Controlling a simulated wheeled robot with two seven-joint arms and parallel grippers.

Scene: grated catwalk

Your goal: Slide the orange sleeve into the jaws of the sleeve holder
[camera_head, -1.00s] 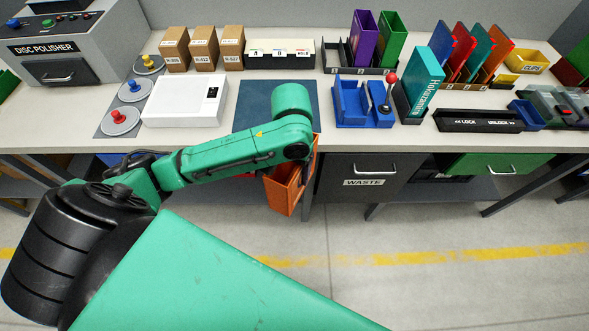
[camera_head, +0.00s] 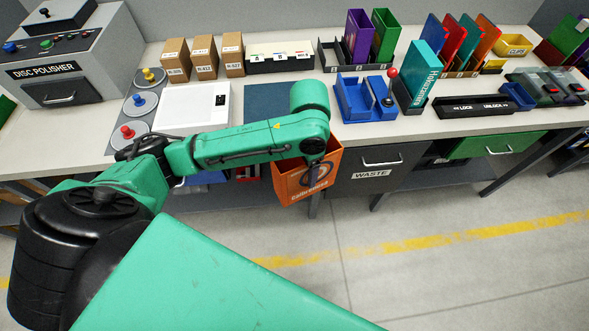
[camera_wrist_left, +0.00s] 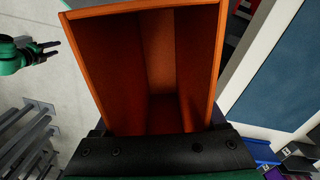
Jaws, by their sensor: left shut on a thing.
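In the left wrist view the sleeve's hollow inside (camera_wrist_left: 160,75) faces the camera, above the black gripper body. The blue sleeve holder (camera_head: 347,97) stands on the bench, right of and beyond the sleeve, with a red-knobbed lever (camera_head: 392,74). My right gripper (camera_wrist_left: 45,50) shows small at the left wrist view's upper left, fingers apart and empty.
A dark blue mat (camera_head: 270,98) lies left of the holder, partly behind my arm. A white box (camera_head: 193,108) stands further left. A teal binder (camera_head: 424,72) stands right of the holder. The WASTE drawer (camera_head: 375,165) is below the bench edge, near the sleeve.

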